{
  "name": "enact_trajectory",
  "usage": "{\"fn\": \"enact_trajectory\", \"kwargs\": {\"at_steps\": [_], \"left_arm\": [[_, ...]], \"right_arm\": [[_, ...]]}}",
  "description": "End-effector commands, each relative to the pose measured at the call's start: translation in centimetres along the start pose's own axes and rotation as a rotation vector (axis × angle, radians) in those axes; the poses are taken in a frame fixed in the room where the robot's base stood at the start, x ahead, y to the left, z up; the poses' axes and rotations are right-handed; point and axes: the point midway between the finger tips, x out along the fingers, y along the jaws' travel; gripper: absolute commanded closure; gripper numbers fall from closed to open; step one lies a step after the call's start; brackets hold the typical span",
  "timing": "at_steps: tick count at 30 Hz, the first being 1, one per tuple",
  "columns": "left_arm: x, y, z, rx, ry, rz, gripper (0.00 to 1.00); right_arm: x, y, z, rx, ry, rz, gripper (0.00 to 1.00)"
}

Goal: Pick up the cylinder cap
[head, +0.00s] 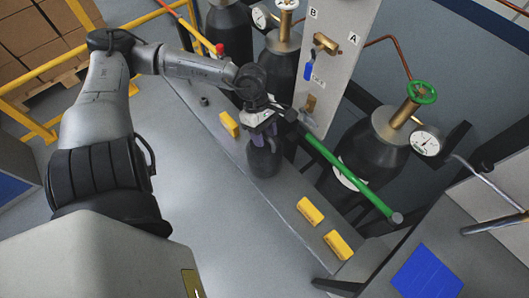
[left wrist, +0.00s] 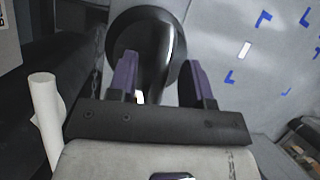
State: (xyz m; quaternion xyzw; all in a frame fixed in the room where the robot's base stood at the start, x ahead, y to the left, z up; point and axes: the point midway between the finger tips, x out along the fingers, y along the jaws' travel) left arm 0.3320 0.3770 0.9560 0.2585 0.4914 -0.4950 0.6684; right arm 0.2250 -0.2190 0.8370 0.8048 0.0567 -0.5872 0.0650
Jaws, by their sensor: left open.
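The dark cylinder cap (head: 263,163) stands on the grey ledge (head: 285,200), below my left gripper (head: 262,133). In the left wrist view the round black cap (left wrist: 148,28) lies beyond and between the two purple fingers of my left gripper (left wrist: 160,78). The fingers are apart, one on each side of the cap's narrower part. Whether they touch it cannot be told. The gripper hides part of the cap in both views. My right gripper is in neither view.
Yellow blocks (head: 310,211) lie along the ledge. A green bar (head: 340,172) runs close to the right of the cap. Dark gas cylinders (head: 372,152) and a grey panel (head: 338,60) stand behind. A white tube (left wrist: 45,115) shows left in the wrist view.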

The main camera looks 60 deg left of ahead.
Motion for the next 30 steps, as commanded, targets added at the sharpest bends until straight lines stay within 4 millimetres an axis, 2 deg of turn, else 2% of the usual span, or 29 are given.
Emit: {"fn": "enact_trajectory", "kwargs": {"at_steps": [11, 26, 30], "left_arm": [[0.52, -0.01, 0.07, 0.001, 0.0, 0.0, 0.54], [0.51, 0.0, 0.06, 0.001, 0.0, 0.0, 1.0], [0.51, 0.0, 0.06, 0.001, 0.0, 0.0, 1.0]], "right_arm": [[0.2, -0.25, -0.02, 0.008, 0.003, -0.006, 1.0], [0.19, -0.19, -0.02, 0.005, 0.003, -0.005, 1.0], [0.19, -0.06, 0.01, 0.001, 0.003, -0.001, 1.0]]}}
